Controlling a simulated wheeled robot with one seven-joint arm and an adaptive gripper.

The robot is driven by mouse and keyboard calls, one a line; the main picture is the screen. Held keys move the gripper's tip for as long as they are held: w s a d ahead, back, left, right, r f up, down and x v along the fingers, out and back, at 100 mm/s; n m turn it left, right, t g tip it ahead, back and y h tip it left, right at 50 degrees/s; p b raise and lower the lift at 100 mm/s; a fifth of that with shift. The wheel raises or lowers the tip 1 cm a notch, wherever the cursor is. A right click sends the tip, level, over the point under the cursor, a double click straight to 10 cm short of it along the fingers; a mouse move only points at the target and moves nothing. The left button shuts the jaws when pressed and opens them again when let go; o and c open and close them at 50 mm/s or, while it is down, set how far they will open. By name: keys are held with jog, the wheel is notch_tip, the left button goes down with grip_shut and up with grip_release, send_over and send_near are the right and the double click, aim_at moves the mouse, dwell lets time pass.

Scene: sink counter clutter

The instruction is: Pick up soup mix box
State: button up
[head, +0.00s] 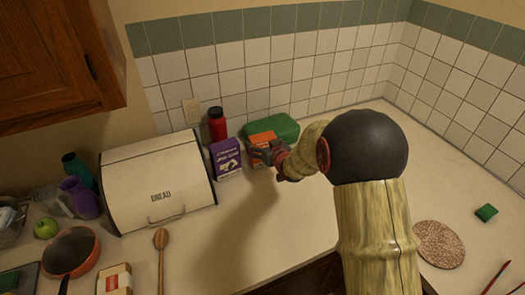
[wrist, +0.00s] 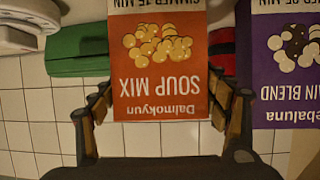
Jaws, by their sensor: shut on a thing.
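The soup mix box (head: 262,138) is orange and stands at the back of the counter, partly hidden by my gripper (head: 268,155) in the head view. In the wrist view the soup mix box (wrist: 160,75) appears upside down, with its "SOUP MIX" lettering and pictured yellow beans facing me. My gripper (wrist: 161,105) is shut on it, one finger at each side edge.
A purple bean box (head: 226,158) stands close on the left, with a red dark-capped bottle (head: 217,124) behind it. A green container (head: 283,128) lies behind the soup box. A white bread bin (head: 158,180) is farther left.

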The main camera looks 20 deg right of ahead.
jog(key=c, duration=0.6)
jog(key=shift+r, duration=0.1)
jog(key=shift+c, duration=0.7)
